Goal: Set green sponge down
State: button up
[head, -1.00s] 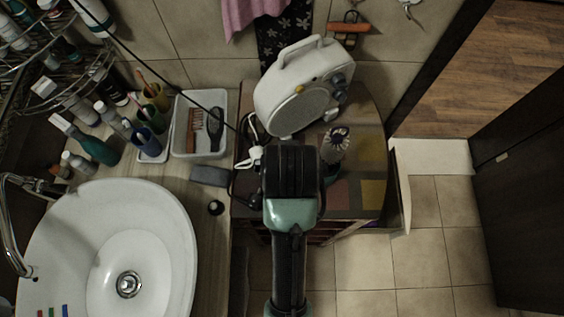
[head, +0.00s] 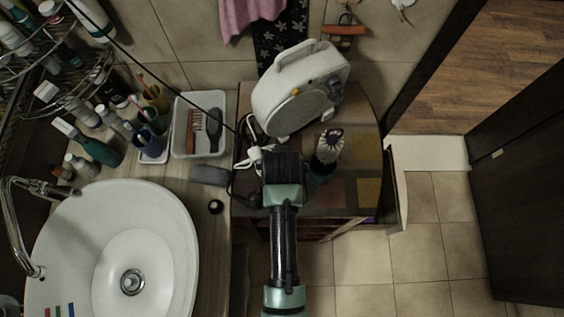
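I cannot make out a green sponge in the head view. My arm reaches up from the bottom of the picture, and its dark end with my gripper (head: 282,166) is over the left part of the cabinet top (head: 350,215). The arm's own body hides the fingers and whatever is under or between them. I cannot tell whether the gripper is open or shut. A small grey block (head: 209,175) lies on the counter (head: 190,190), left of the gripper and apart from it.
A white fan heater (head: 295,95) stands behind my gripper, and a bottle (head: 327,150) stands to its right. A white tray (head: 222,145) with a comb and brush, cups and several bottles fill the back left counter. The white basin (head: 165,225) is at left. Coloured patches of the cabinet top lie bare at right.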

jog(key=shift+w+f, duration=0.2)
jog(key=shift+f, duration=0.2)
jog(key=c, duration=1.4)
notch_tip(320, 180, up, 10)
jog(key=shift+r+b, duration=0.1)
jog(key=shift+b, duration=0.7)
jog(key=shift+c, duration=0.2)
